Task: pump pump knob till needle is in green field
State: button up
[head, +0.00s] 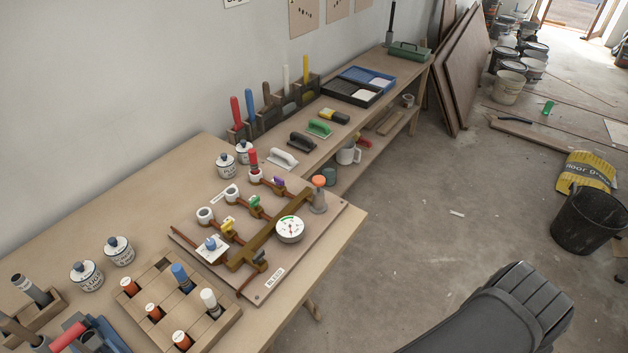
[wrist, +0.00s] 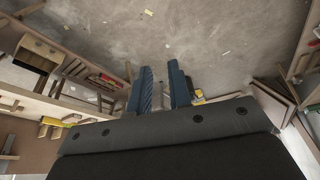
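The pump knob (head: 319,181) is an orange cap on a grey pump body (head: 318,201) at the right edge of a board. The round white gauge (head: 290,229) sits left of and nearer than the pump; it shows a green field, but the needle's exact reading is too small to tell. The board (head: 300,263) carries brown pipes with several coloured valves. In the wrist view my gripper (wrist: 161,85) has two blue fingers apart with nothing between them, above the floor. In the head view only my dark arm shows at lower right, far from the pump.
A wooden tray (head: 217,327) with several coloured plugs stands at the front left of the bench (head: 345,232). White bottles (head: 86,276) stand behind it. A lower bench with trowels and trays runs to the back. A black bucket (head: 590,222) stands on the open floor.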

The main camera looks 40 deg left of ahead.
jog(key=shift+w+d+g, duration=0.25)
jog(key=shift+d+g, duration=0.05)
jog(key=shift+d, duration=0.05)
grip_shut()
jog(key=w+d+n+g+y, duration=0.1)
jog(key=w+d+n+g, duration=0.2)
jog(key=w, duration=0.4)
jog(key=w+a+r+n, duration=0.3)
jog(key=w+a+n, duration=0.2)
jog(key=w+a, duration=0.35)
jog(key=w+a+r+n, duration=0.2)
jog(key=w+a+n, duration=0.2)
jog(key=w+a, duration=0.45)
jog(key=s+a+r+n, duration=0.1)
jog(key=a+n, duration=0.4)
jog(key=a, duration=1.2)
jog(key=s+a+r+n+y, duration=0.1)
jog(key=a+n, duration=0.4)
jog(key=a, duration=1.1)
jog(key=shift+s+a+r+y, duration=0.35)
jog(key=shift+s+r, duration=0.15)
jog(key=shift+r, duration=0.15)
